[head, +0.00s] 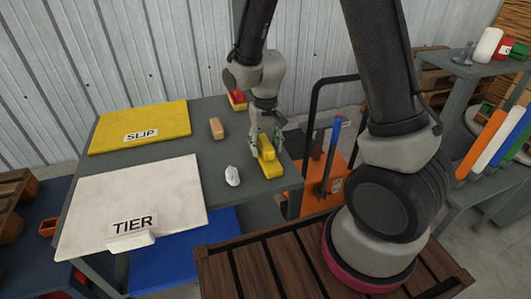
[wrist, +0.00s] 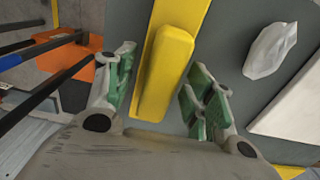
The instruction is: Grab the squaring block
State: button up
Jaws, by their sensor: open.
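The squaring block, as I take it, is a yellow angled piece (head: 266,164) near the right edge of the grey table, with a raised bar on a flat base. In the wrist view the yellow block (wrist: 166,70) lies between my fingers. My gripper (head: 264,135) points down over the block's far end. In the wrist view my gripper (wrist: 160,75) is open, with green-padded fingers on either side of the raised bar. Gaps show between both pads and the bar. The block's far end is partly hidden by my gripper in the head view.
A crumpled white lump (head: 232,176) and a tan block (head: 216,128) lie left of the yellow block. A red-and-yellow item (head: 237,100) sits behind. The yellow SLIP board (head: 140,122) and white TIER board (head: 135,200) cover the left. An orange cart (head: 325,185) stands to the right.

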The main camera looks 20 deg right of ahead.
grip_shut()
jog(key=shift+r, duration=0.1)
